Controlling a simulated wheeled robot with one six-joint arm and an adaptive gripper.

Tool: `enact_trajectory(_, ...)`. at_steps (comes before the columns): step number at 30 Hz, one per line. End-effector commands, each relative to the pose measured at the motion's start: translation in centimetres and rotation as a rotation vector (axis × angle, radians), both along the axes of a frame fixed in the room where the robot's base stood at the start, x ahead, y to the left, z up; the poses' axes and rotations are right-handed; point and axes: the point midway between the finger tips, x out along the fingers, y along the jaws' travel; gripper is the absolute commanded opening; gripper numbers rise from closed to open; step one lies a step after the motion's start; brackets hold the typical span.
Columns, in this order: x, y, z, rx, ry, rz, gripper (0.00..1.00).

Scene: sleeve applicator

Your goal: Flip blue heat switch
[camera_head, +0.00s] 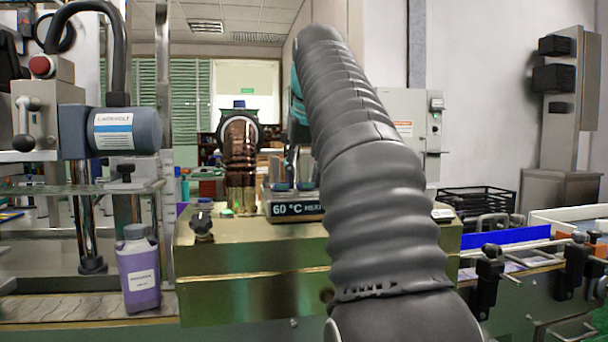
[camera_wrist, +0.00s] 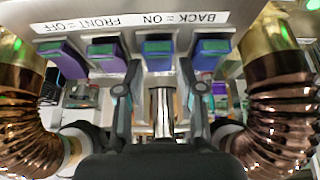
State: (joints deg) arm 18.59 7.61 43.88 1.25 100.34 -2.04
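In the wrist view several rocker switches stand in a row along a pale panel. In the head view my arm hides the gripper; bluish switch tops (camera_head: 281,187) show above the 60 °C display (camera_head: 297,208).
An upside-down label (camera_wrist: 130,20) reads BACK = ON, FRONT = OFF. Ribbed copper ducts stand close on both sides, left (camera_wrist: 25,120) and right (camera_wrist: 275,115). A metal cylinder (camera_wrist: 162,110) shows between my fingers. A purple bottle (camera_head: 138,270) stands left of the brass-coloured housing (camera_head: 250,255).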

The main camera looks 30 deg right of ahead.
Motion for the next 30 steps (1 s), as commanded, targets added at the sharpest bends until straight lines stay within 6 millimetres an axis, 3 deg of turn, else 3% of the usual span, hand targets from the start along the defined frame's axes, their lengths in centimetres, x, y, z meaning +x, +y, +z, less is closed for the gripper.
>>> enact_trajectory(30, -2.4, 0.7, 4.5, 0.0, -0.001, 0.0, 0.38)
